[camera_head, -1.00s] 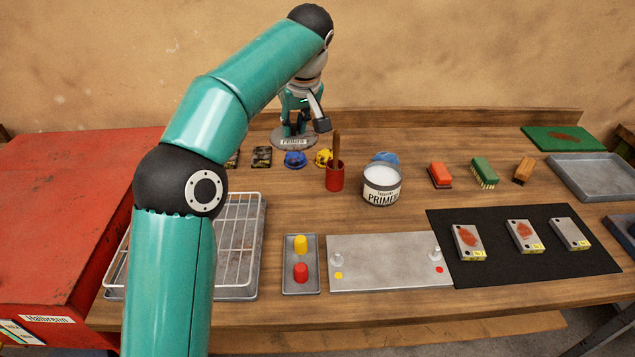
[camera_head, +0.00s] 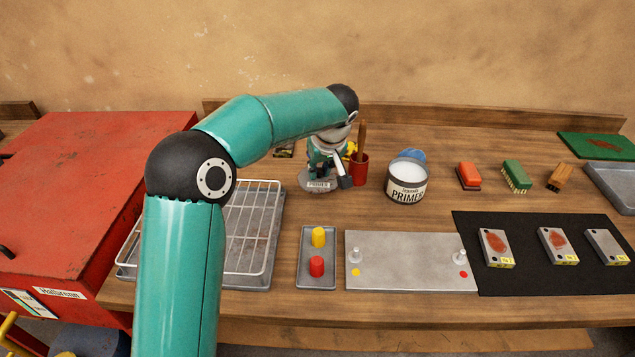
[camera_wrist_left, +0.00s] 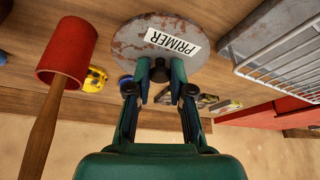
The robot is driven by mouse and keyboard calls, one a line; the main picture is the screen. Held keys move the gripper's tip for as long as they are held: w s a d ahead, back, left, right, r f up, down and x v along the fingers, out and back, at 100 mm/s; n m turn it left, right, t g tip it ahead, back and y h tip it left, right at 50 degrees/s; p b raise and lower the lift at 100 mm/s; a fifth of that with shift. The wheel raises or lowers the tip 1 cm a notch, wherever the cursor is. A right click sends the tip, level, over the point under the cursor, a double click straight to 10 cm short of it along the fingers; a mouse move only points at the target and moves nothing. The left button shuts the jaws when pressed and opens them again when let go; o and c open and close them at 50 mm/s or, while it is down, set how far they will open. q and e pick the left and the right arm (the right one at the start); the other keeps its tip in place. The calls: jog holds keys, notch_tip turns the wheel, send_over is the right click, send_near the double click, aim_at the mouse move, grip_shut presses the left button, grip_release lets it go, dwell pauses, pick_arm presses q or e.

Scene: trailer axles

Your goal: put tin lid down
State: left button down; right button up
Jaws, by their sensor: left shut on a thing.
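The tin lid (camera_head: 317,186) is a round grey rusty disc marked PRIMER. My left gripper (camera_head: 328,160) is shut on it from above; in the left wrist view the fingertips (camera_wrist_left: 160,72) meet at the lid (camera_wrist_left: 130,45). The lid looks roughly level, just left of the red cup. I cannot tell whether it touches the bench. The open primer tin (camera_head: 407,188), with pale paint inside, stands right of the cup. My right gripper is not in view.
The red cup (camera_head: 359,175) holds a wooden-handled tool. A wire rack on a tray (camera_head: 262,275) lies left. A small tray (camera_head: 318,282) with yellow and red pieces and a metal plate (camera_head: 405,270) lie in front. Bare wood (camera_head: 340,212) shows between lid and plate.

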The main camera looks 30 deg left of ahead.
aim_at(320, 180)
pick_arm(q)
notch_tip(320, 180, down, 4)
jog(key=shift+f, duration=0.1)
jog(key=shift+f, duration=0.1)
jog(key=c, duration=1)
grip_release()
jog(key=shift+c, duration=0.2)
jog(key=shift+r, duration=0.25)
jog(key=v, duration=1.2)
